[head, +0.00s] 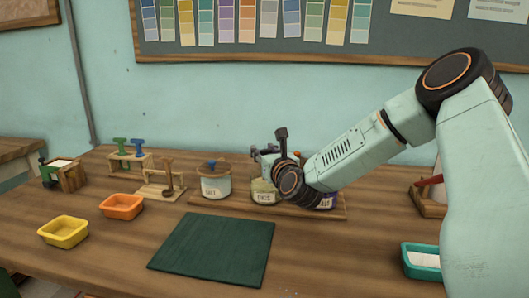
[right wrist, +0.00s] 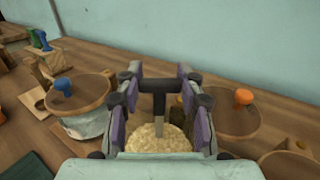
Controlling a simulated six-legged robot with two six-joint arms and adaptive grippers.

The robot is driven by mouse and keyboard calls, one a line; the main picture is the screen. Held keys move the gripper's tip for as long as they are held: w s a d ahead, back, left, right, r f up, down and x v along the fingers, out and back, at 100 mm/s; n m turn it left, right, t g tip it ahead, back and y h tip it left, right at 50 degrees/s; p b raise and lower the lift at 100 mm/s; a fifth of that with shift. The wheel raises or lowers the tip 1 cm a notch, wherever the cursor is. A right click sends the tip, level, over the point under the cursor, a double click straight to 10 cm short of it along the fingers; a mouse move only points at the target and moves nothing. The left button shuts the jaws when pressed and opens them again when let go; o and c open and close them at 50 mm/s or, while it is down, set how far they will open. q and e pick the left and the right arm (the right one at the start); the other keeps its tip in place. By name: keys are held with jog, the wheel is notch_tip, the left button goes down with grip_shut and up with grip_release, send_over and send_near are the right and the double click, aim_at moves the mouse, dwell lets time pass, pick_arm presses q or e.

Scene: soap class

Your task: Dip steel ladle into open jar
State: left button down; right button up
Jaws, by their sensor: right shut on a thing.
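My right gripper (head: 270,156) is shut on the steel ladle, above the open jar (head: 263,190) on the table's back shelf board. In the right wrist view the gripper (right wrist: 160,92) has its fingers on both sides of the ladle (right wrist: 158,103), whose dark T-shaped top stands up between them. In the head view the dark top (head: 281,133) sticks up above the gripper. The ladle's grey shaft points down over the pale grainy filling (right wrist: 157,141). Its lower end is hidden, in or just over the filling; I cannot tell which. My left gripper is not in view.
A lidded jar (head: 215,182) with a blue knob stands left of the open jar. Another lidded jar (right wrist: 233,116) with an orange knob stands at its right. A dark green mat (head: 213,247), an orange tray (head: 121,206) and a yellow tray (head: 63,231) lie nearer.

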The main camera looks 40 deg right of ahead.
jog(key=shift+r+p, duration=2.8)
jog(key=shift+r, duration=1.6)
jog(key=shift+s+f, duration=0.1)
jog(key=shift+f, duration=0.05)
